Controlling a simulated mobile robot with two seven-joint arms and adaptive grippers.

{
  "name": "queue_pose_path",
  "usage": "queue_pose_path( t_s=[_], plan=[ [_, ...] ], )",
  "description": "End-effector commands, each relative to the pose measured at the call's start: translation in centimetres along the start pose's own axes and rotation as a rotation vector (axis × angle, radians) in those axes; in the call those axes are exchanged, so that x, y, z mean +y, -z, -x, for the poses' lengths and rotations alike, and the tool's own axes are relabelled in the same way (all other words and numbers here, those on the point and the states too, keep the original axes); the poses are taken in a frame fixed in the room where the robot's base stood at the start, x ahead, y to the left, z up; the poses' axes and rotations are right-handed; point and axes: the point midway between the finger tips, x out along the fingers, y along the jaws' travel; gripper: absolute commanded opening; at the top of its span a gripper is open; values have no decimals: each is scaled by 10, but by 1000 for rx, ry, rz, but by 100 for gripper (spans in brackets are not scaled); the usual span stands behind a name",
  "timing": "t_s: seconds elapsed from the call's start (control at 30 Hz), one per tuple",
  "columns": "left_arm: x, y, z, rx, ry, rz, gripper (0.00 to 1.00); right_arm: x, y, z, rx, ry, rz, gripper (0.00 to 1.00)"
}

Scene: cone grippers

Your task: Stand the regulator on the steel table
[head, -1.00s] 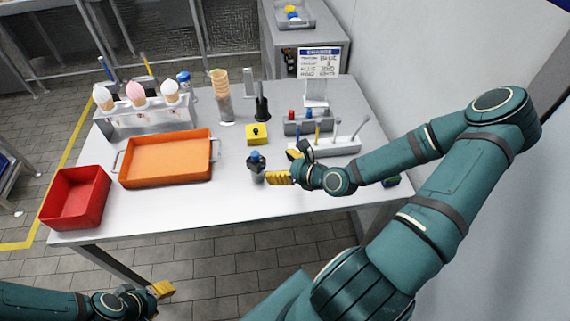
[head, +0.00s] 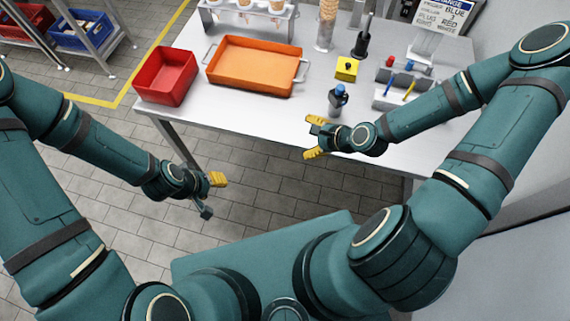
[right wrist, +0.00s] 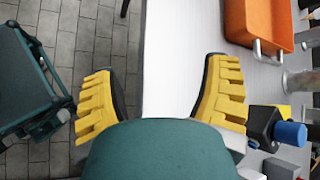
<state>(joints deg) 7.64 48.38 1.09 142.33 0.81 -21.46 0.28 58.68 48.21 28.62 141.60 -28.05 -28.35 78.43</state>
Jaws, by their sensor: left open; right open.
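The regulator (head: 338,101), a small dark and grey piece with a blue knob on top, looks upright on the steel table (head: 270,118) near its front edge. In the right wrist view the regulator (right wrist: 262,123) shows beside the right-hand finger, outside the jaws. My right gripper (head: 314,136) is open and empty at the table's front edge, with one finger over the tabletop and the other past the edge over the floor. My left gripper (head: 213,194) is open and empty over the floor in front of the table.
An orange tray (head: 252,91) and a red bin (head: 165,76) stand to the left on the table. A yellow block (head: 347,69) with a black knob is behind the regulator, and a grey rack (head: 400,92) is to its right. The table front between bin and regulator is clear.

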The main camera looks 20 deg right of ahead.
Motion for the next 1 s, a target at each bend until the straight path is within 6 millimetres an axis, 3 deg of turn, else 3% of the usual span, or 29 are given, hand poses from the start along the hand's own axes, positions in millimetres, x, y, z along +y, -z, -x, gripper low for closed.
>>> queue_pose_path(
  t_s=[0.1, 0.3, 0.6, 0.77, 1.0],
  plan=[
    [0, 0, 0, 0, 0, 0, 47, 24, -20, -17, 0, -121, 278, 75],
    [0, 0, 0, 0, 0, 0, 47, 58, -40, -32, -20, -309, 760, 75],
    [0, 0, 0, 0, 0, 0, 47, 86, -54, -36, -84, -512, 1348, 75],
    [0, 0, 0, 0, 0, 0, 47, 89, -55, -36, -102, -551, 1468, 75],
    [0, 0, 0, 0, 0, 0, 47, 89, -55, -35, -104, -555, 1482, 75]
  ],
)
